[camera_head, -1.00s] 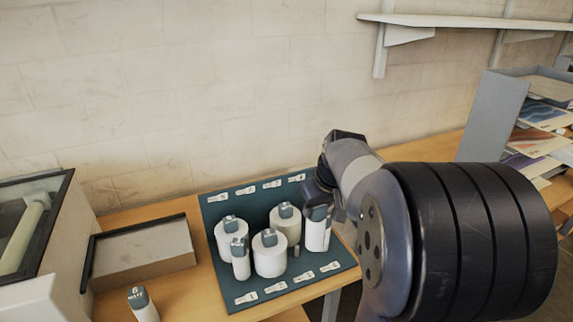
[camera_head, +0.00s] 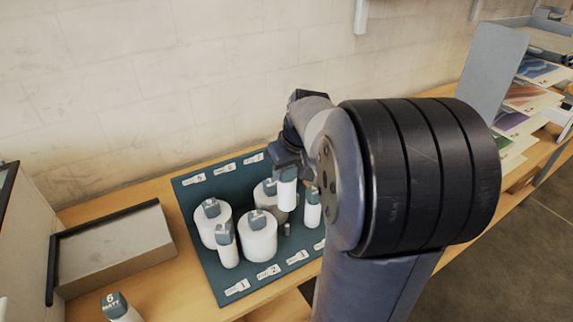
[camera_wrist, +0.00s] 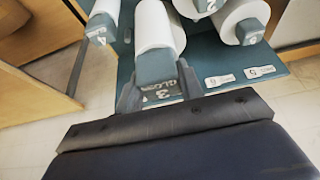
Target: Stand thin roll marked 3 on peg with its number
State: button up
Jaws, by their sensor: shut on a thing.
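My gripper (camera_head: 290,165) is shut on the tag end of a thin white roll (camera_head: 287,192). In the wrist view, the grey tag on this roll (camera_wrist: 158,80) reads 3 GLOSS, between the fingers (camera_wrist: 160,92). The roll looks upright in the head view, in front of a wide roll, with its lower end apparently above the teal board (camera_head: 205,270). A short bare peg (camera_head: 287,229) stands on the board just below it in the picture. I cannot read a number for that peg.
Wide rolls (camera_head: 258,238) and (camera_head: 211,228) stand on the board, with a thin roll (camera_head: 228,252) beside them. Another thin roll (camera_head: 312,213) stands right of the peg. A roll marked 6 MATT (camera_head: 120,308) is off the board. A grey tray (camera_head: 120,250) lies left.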

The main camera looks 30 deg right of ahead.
aim_at(287, 182)
jog(key=shift+f+b, duration=3.25)
jog(key=shift+f, duration=1.55)
jog(key=shift+f+b, duration=1.35)
jog(key=o, duration=1.3)
jog(key=shift+r+p, duration=3.15)
jog(key=shift+r, duration=0.9)
jog(key=shift+f, duration=0.15)
